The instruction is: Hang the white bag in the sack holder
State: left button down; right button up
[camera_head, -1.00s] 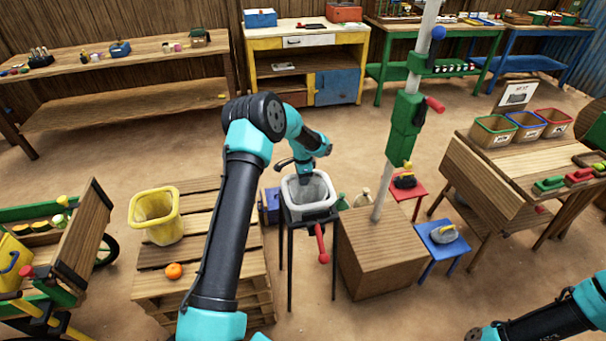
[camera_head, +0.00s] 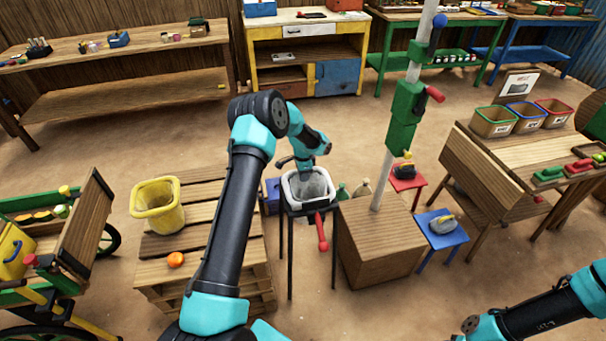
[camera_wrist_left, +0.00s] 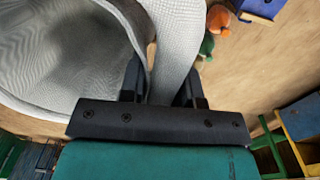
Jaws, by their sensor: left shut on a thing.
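The white bag (camera_head: 318,198) is at the dark-legged sack holder (camera_head: 290,232), its open mouth facing up. Its lower part is hidden inside the holder, and I cannot tell whether its rim rests on the frame. My left gripper (camera_head: 302,171) is at the bag's far-left rim. In the left wrist view the fingers (camera_wrist_left: 162,88) are shut on the fabric of the white bag (camera_wrist_left: 60,60), with its mouth spreading to the left. The holder's red handle (camera_head: 322,232) points toward the front. My right gripper is out of view; only part of the right arm shows at lower right.
A wooden block with a tall pole and green slider (camera_head: 405,115) stands just right of the holder. A pallet with a yellow bucket (camera_head: 158,205) and an orange (camera_head: 175,260) is to the left. A blue stool (camera_head: 440,230) stands right. Open floor lies in front.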

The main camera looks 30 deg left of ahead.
aim_at(302, 186)
pick_arm(q)
jog(key=shift+s+d+f, duration=0.15)
jog(key=shift+s+f, duration=0.1)
jog(key=shift+f, duration=0.65)
jog(key=shift+s+d+f, duration=0.1)
jog(key=shift+s+f, duration=0.2)
jog(key=shift+f, duration=0.55)
jog(key=shift+s+d+f, duration=0.15)
jog(key=shift+s+f, duration=0.1)
jog(key=shift+f, duration=0.65)
dwell(0.7)
jog(key=c, duration=1)
grip_release()
jog(key=shift+o, duration=1.2)
notch_tip(302, 186, up, 23)
jog(key=w, duration=0.1)
jog(key=shift+w+a+f, duration=0.15)
jog(key=shift+w+a, duration=0.05)
jog(key=shift+a, duration=0.15)
